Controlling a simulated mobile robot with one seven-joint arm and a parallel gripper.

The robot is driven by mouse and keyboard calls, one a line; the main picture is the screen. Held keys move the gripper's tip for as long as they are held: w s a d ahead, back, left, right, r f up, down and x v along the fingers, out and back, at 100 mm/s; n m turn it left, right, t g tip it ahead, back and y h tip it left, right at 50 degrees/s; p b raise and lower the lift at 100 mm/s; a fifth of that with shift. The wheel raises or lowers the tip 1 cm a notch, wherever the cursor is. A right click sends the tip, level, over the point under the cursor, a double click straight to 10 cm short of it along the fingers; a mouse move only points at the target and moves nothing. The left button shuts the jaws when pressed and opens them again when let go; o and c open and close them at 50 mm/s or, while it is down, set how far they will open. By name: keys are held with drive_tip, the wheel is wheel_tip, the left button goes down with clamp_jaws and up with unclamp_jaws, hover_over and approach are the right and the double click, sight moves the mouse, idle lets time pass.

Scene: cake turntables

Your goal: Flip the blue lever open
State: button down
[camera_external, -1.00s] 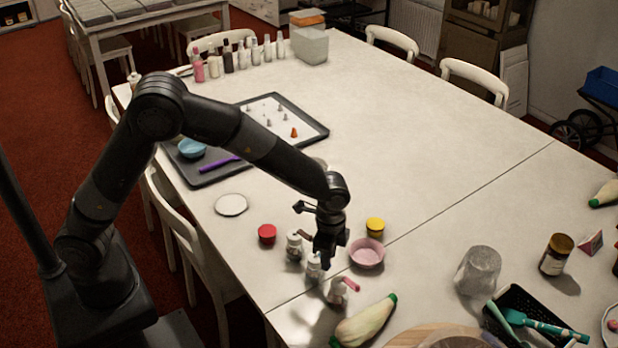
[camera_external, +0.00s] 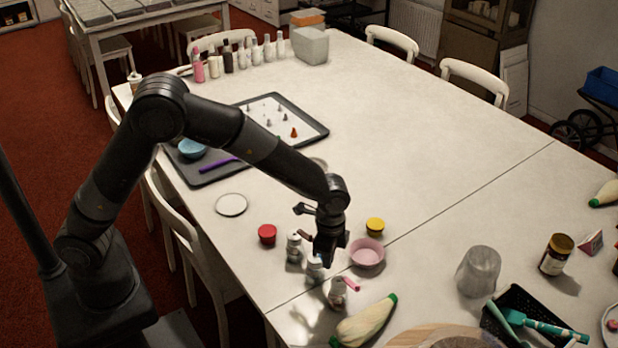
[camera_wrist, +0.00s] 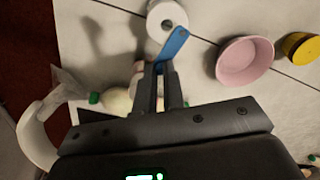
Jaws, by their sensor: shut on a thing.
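The blue lever (camera_wrist: 176,43) shows in the wrist view as a flat blue strip, slanting from upper right down to my fingers. Its upper end lies beside a white round piece with a dark centre (camera_wrist: 181,12). My gripper (camera_wrist: 161,70) is shut on the lever's lower end. In the external view my gripper (camera_external: 325,260) is low over a small white-grey bottle-like piece (camera_external: 314,272), and the blue lever is hidden there. Similar pieces stand close on both sides, one with a brownish lever (camera_external: 294,248) and one with a pink lever (camera_external: 351,284).
A pink bowl (camera_external: 367,253) and a yellow tub (camera_external: 375,226) stand close on the right. A red tub (camera_external: 267,234) is to the left. A pale green-ended piping bag (camera_external: 365,322) lies in front. The table beyond the bowl is clear.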

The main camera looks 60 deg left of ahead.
drive_tip(key=shift+w, duration=0.1)
drive_tip(key=shift+w+n, duration=0.3)
drive_tip(key=shift+n, duration=0.55)
drive_tip(key=shift+w+n, duration=0.25)
drive_tip(key=shift+n, duration=0.6)
drive_tip(key=c, duration=1.5)
unclamp_jaws()
drive_tip(key=shift+r, duration=0.1)
wheel_tip(320, 180, up, 11)
drive_tip(key=shift+f, duration=0.2)
drive_tip(key=shift+r, duration=0.1)
